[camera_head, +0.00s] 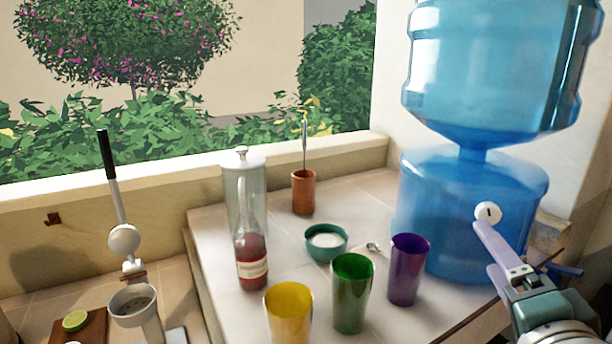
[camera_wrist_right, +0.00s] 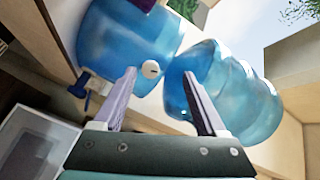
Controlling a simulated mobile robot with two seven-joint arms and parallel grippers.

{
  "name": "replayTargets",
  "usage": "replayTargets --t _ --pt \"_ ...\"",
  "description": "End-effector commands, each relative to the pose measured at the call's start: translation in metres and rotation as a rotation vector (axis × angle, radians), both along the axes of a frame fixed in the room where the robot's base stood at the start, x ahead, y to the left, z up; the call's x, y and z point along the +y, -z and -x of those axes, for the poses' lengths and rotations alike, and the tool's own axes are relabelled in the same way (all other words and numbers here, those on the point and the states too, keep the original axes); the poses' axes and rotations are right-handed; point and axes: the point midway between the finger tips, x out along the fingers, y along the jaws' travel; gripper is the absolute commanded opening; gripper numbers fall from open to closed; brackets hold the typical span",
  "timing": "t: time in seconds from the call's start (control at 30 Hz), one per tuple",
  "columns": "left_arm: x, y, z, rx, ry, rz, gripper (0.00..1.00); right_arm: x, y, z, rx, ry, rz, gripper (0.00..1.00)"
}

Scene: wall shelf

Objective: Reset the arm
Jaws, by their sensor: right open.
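My right gripper (camera_head: 484,246) is at the right of the head view, in front of the lower blue water jug (camera_head: 460,190). Its two pale lavender fingers are apart with nothing held between them. In the right wrist view, the open gripper (camera_wrist_right: 160,75) points toward the blue jugs, and a white round disc (camera_wrist_right: 151,69) shows between the fingertips. In the head view the disc (camera_head: 488,213) appears by the upper fingertip; I cannot tell whether they touch. My left gripper is in neither view.
On the counter stand yellow (camera_head: 289,312), green (camera_head: 352,292) and purple (camera_head: 408,268) cups, a teal bowl (camera_head: 326,243), a red bottle (camera_head: 251,262), a glass dispenser (camera_head: 243,180) and a terracotta pot (camera_head: 303,192). A lever press (camera_head: 124,240) stands left. An upper jug (camera_head: 500,60) tops the lower one.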

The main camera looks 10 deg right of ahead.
Motion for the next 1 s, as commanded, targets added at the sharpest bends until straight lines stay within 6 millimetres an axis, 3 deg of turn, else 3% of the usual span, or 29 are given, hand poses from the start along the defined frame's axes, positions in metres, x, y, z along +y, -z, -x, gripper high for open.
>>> replayTargets --t 0.17,0.3,0.47,0.67,0.7,0.73,1.0 --pt "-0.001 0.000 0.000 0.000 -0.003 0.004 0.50 0.073 0.010 0.022 0.226 -0.392 0.270 0.74" --pt "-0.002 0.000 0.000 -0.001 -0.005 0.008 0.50 0.110 0.037 0.075 0.493 -0.683 0.531 0.74" --pt "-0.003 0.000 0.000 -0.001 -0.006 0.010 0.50 0.109 0.058 0.147 0.799 -0.891 0.762 0.74" --pt "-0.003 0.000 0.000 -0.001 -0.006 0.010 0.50 0.079 0.057 0.230 1.145 -1.024 0.937 0.74" --pt "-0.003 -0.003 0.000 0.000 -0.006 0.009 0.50 0.072 0.052 0.245 1.211 -1.039 0.957 0.74" --pt "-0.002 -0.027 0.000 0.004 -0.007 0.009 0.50 0.073 0.027 0.241 1.197 -1.036 0.952 0.74" --pt "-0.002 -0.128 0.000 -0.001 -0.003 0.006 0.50 0.074 -0.070 0.239 1.193 -1.035 0.946 0.74"
